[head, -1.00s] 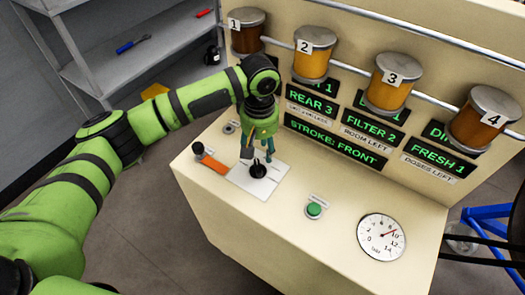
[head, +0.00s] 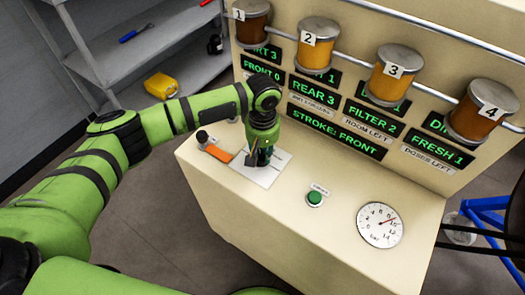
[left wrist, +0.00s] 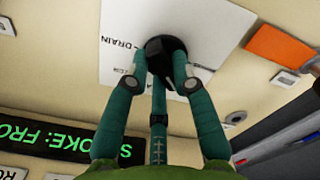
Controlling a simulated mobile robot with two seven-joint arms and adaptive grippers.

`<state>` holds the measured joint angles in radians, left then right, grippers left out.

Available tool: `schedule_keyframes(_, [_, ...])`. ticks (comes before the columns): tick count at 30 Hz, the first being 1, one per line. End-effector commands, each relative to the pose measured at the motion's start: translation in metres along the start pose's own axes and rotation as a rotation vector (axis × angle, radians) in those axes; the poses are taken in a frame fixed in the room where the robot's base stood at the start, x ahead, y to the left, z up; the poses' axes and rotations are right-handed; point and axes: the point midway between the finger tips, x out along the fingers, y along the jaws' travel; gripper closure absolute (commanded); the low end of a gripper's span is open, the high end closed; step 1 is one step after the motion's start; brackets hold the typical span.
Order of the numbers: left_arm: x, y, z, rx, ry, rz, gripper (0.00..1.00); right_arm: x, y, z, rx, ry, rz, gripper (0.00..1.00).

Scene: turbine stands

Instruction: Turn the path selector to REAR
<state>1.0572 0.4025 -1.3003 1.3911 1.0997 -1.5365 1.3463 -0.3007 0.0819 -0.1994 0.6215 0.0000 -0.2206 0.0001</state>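The path selector is a black knob on a white plate (head: 266,176) on the console top. In the head view my left gripper (head: 258,158) comes down over it and hides most of the knob. In the left wrist view the knob (left wrist: 167,50) sits between the fingertips of my left gripper (left wrist: 158,70), which stand apart on either side of it. Firm contact is not clear. The word DRAIN shows on the plate (left wrist: 112,55); the knob's pointing direction is hidden. A display (head: 335,132) reads STROKE: FRONT. My right gripper is not in view.
A black-knobbed lever (head: 203,137) with an orange strip (head: 216,153) is left of the plate. A green button (head: 314,198) and a gauge (head: 380,225) are to the right. Numbered canisters and the display panel rise behind. A shelf (head: 140,45) stands at the back left.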

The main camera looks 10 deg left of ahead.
Motion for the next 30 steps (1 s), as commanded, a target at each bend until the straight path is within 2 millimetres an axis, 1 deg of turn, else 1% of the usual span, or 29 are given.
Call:
schedule_keyframes(1, [0.0,0.0,0.0,0.0,0.0,-0.001,1.0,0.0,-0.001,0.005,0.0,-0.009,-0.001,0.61])
schedule_keyframes(4, [0.0,0.0,0.0,0.003,0.0,-0.001,1.0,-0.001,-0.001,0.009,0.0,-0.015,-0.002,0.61])
schedule_keyframes(8, [-0.001,0.0,0.001,0.025,-0.002,0.0,1.0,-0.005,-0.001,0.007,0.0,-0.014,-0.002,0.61])
schedule_keyframes(13, [-0.003,0.0,0.002,0.099,-0.003,-0.001,1.0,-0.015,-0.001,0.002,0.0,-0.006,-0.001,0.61])
schedule_keyframes(21, [-0.004,0.0,0.003,0.309,-0.005,0.0,1.0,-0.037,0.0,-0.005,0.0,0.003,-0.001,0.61])
schedule_keyframes(30, [-0.002,-0.001,0.004,0.558,-0.006,0.0,1.0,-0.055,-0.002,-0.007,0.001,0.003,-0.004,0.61])
